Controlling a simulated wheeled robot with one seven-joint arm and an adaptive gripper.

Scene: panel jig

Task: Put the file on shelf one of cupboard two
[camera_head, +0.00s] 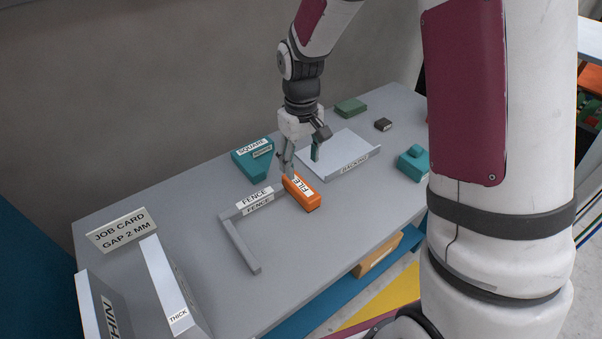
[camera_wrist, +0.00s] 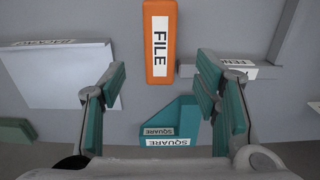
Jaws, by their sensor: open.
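The file (camera_head: 303,198) is an orange block with a white FILE label, lying on the grey table beside the fence. It also shows in the wrist view (camera_wrist: 160,66), upright in the picture at top centre, beyond the fingertips. My gripper (camera_head: 301,159) is open and empty, with teal finger pads, just behind and above the file in the head view. In the wrist view my gripper (camera_wrist: 160,72) has its fingers spread wide to either side of the file, with a gap on both sides. No cupboard or shelf can be made out for certain.
The L-shaped fence (camera_head: 236,236) lies left of the file. The teal square (camera_head: 246,168) stands behind it, and the backing tray (camera_head: 338,150) is behind right. A job card (camera_head: 122,230) and thick panel (camera_head: 163,278) are at left. Table (camera_head: 300,255) in front is clear.

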